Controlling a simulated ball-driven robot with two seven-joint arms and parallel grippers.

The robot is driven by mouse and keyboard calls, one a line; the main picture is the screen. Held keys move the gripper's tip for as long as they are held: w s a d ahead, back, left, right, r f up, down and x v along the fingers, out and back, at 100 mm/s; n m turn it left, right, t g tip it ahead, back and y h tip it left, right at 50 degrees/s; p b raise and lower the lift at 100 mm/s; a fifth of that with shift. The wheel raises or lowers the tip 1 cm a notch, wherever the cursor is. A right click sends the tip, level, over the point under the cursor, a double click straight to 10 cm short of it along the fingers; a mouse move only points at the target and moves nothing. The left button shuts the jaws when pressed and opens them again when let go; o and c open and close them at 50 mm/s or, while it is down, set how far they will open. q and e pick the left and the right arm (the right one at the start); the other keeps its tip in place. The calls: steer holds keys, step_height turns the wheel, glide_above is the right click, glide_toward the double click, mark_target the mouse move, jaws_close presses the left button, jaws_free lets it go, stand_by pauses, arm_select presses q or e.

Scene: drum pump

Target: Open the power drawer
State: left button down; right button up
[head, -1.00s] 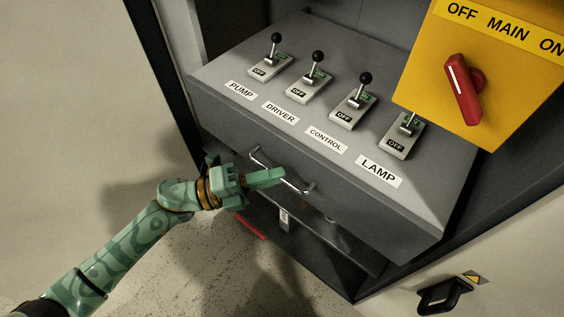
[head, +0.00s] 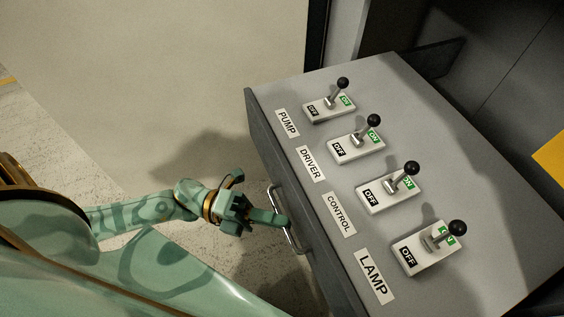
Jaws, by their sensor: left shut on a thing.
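The grey power drawer (head: 400,90) fills the right half of the head view and stands out from its dark cabinet. Its top carries several switches with black-knobbed levers, labelled PUMP, DRIVER, CONTROL and LAMP. A metal bar handle (head: 296,240) is on its front face. My left gripper (head: 278,219) is shut on the handle, with its fingers covering the middle of the bar. My right gripper is not in view.
The dark cabinet (head: 500,60) lies behind the drawer at the upper right. A piece of a yellow panel (head: 550,155) shows at the right edge. The floor (head: 60,130) on the left looks clear.

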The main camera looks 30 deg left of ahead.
arm_select(q)
steer(key=shift+f, duration=0.1)
steer(key=c, duration=1.5)
jaws_free()
steer(key=shift+a, duration=0.1)
steer(key=v, duration=1.6)
steer(key=shift+a+f, duration=0.1)
